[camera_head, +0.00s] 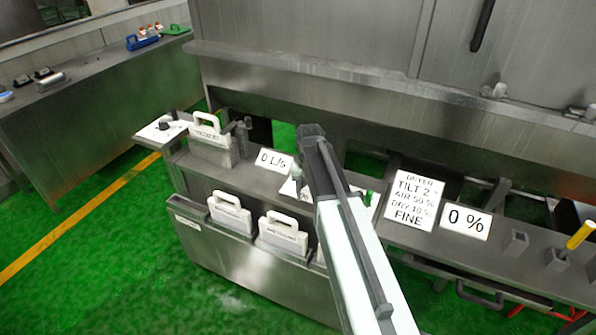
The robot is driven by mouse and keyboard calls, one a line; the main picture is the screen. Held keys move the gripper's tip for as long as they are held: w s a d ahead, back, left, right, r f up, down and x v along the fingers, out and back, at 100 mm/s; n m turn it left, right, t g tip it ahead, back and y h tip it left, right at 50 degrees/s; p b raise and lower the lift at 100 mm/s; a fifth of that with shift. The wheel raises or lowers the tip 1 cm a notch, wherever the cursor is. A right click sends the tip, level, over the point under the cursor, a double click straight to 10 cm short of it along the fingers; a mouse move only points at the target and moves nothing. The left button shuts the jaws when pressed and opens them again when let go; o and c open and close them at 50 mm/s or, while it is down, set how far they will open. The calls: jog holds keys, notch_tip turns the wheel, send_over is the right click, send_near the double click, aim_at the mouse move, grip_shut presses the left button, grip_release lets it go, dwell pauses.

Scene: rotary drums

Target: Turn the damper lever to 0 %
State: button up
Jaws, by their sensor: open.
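A yellow-handled lever (581,235) stands tilted on a grey metal block at the far right of the bench ledge. A white sign reading "0 %" (465,221) stands to its left; I cannot tell for sure that this lever is the damper. My gripper (311,131) is at the dark far end of my arm, over the middle of the ledge, open, far to the left of the yellow lever and apart from it. Its fingers are too small and dark to make out. My arm hides part of the ledge behind it.
A sign listing tilt, air and dry values (410,199) stands left of the "0 %" sign. A "0 L/s" sign (273,160) and white handled plates (230,212) are at left. A metal wall (310,75) rises behind. Green floor (100,270) is open at lower left.

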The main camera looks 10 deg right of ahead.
jog(key=shift+m, duration=0.5)
jog(key=w+r+p, duration=0.1)
jog(key=w, duration=0.2)
jog(key=w+r, duration=0.2)
jog(key=w, duration=0.2)
jog(key=w+r+p, duration=0.1)
jog(key=w, duration=0.3)
jog(key=shift+w+a+r+p, duration=0.15)
jog(key=shift+p, duration=0.2)
notch_tip(320, 180, down, 8)
jog(key=b, duration=0.8)
grip_shut()
jog(key=shift+a, duration=0.5)
jog(key=shift+d, duration=0.35)
